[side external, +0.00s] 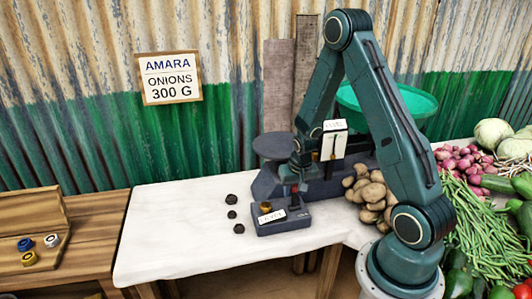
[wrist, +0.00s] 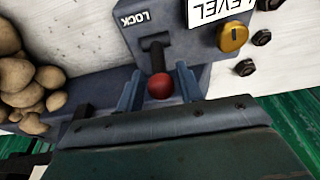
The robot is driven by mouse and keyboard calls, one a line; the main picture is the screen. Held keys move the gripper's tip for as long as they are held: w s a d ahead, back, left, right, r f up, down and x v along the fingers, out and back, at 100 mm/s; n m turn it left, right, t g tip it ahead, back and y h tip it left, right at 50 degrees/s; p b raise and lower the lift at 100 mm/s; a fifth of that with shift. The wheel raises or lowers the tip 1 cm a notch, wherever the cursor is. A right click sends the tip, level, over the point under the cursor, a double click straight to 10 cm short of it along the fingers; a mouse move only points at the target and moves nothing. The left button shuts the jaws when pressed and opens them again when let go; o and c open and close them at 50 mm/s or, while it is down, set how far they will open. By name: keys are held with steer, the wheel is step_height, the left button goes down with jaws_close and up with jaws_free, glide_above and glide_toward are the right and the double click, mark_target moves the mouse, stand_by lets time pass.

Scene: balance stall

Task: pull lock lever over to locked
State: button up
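The lock lever is a dark shaft (wrist: 155,52) with a red ball knob (wrist: 160,86), beside the white word LOCK on the balance's blue-grey base (wrist: 185,50). The red knob also shows small in the side view (side external: 294,188), below my gripper (side external: 299,172). In the wrist view my gripper (wrist: 158,76) is open. Its two blue-grey fingers stand on either side of the knob, with a visible gap on each side. The lower part of the fingers is hidden by the gripper body.
A brass knob (wrist: 233,37) and LEVEL label (wrist: 213,10) are on the base near the lever. Several black weights (side external: 232,214) lie left of the base on the white counter (side external: 170,225). Potatoes (side external: 370,192) are heaped close on the right. A green pan (side external: 405,102) stands behind my arm.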

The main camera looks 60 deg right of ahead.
steer(key=shift+s+a, duration=0.9)
stand_by(0.5)
steer(key=shift+s+a, duration=0.3)
steer(key=shift+a, duration=0.05)
steer(key=shift+s+a, duration=0.4)
stand_by(0.5)
steer(key=shift+s+a, duration=0.25)
steer(key=shift+s+a, duration=0.95)
steer(key=shift+s, duration=0.05)
stand_by(0.5)
steer(key=shift+s+a, duration=0.2)
steer(key=shift+a, duration=0.05)
steer(key=shift+s+a+r, duration=0.1)
steer(key=shift+s, duration=0.05)
steer(key=o, duration=1.2)
